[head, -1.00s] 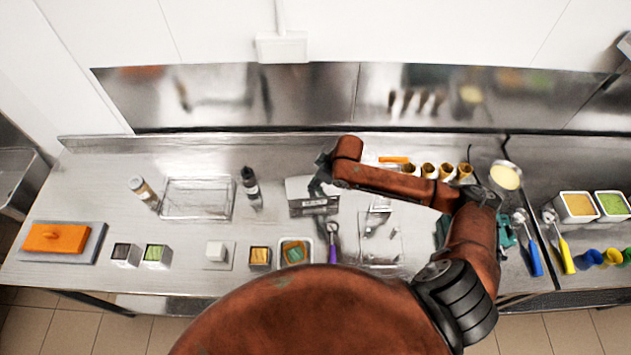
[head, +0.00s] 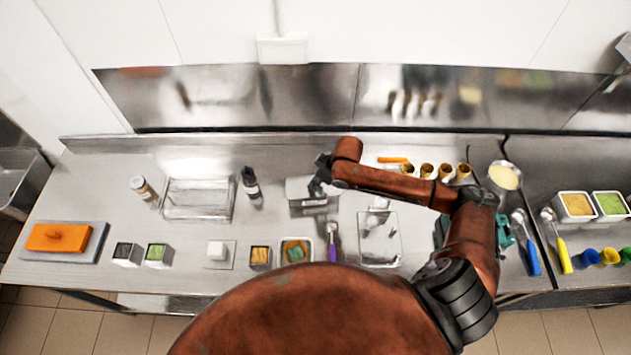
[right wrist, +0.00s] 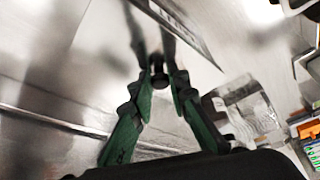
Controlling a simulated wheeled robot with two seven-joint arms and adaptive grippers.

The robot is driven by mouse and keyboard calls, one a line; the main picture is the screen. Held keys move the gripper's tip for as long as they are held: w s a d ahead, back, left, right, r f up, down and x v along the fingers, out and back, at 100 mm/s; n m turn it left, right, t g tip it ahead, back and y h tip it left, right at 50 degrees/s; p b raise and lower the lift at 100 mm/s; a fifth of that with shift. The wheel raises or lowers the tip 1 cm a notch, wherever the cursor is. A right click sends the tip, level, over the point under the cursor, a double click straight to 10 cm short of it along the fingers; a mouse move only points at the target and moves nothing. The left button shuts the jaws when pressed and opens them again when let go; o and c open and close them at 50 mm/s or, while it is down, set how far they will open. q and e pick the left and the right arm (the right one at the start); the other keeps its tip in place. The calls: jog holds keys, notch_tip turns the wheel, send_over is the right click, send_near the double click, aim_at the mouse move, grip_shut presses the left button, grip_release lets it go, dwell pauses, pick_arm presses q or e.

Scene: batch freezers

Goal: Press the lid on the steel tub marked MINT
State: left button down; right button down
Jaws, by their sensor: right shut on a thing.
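A pale steel tub (head: 298,190) with dark lettering on its front stands in the middle of the counter in the head view. The lettering is too small to read as MINT. My right gripper (head: 318,182) is at the top right of the tub, partly covering it. In the right wrist view, its green fingers (right wrist: 158,85) are closed around a small dark knob (right wrist: 158,64), which looks like the lid's handle. A shiny flat surface lies beyond the knob. I cannot tell whether the lid is seated, because the arm hides the contact. My left gripper is not in view.
A bottle (head: 250,182) stands left of the tub and a purple-handled scoop (head: 332,240) lies in front.

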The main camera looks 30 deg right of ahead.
jog(key=shift+f+p, duration=0.15)
jog(key=shift+p, duration=0.85)
dwell(0.8)
jog(key=c, duration=1.8)
grip_release()
jog(key=shift+o, duration=0.7)
jog(key=o, duration=0.4)
jog(key=shift+c, duration=0.2)
jog(key=shift+r+p, duration=3.5)
jog(key=shift+p, duration=0.45)
